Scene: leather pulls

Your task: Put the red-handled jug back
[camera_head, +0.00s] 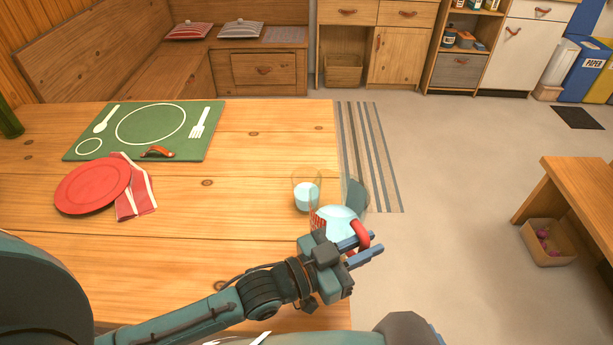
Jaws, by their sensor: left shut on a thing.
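The red-handled jug (334,221) is clear glass with pale blue liquid inside, at the right edge of the wooden table (240,215). Part of it shows against the floor beyond that edge. My left gripper (364,249) is shut on its red handle, on the near right side. The gripper covers the jug's lower part, so I cannot tell whether its base touches the table. My right gripper is not in view.
A glass of pale blue liquid (306,197) stands close behind the jug on its left. A red plate (92,187), a striped napkin (134,190) and a green placemat (190,140) lie further left. The table's middle is clear.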

